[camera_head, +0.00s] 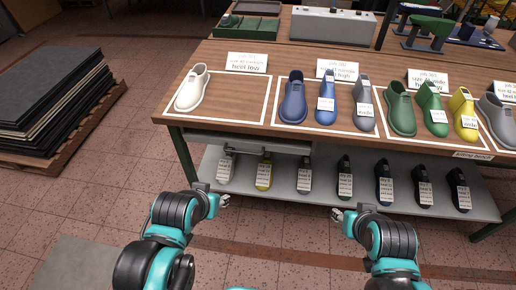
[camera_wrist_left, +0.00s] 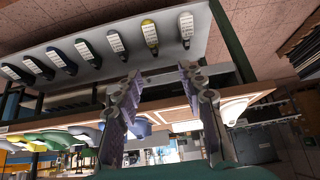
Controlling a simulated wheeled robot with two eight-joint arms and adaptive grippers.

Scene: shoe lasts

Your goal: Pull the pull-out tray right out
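The grey pull-out tray (camera_head: 262,143) sits under the left part of the tabletop, above the lower shelf.
The bench top (camera_head: 300,132) carries several shoe lasts and cards. The lower shelf (camera_head: 325,192) holds a row of tagged lasts, also seen in the left wrist view (camera_wrist_left: 95,78). A green bench leg (camera_head: 184,155) stands left of the tray. Stacked sheets (camera_head: 50,95) lie left; the floor between is clear.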

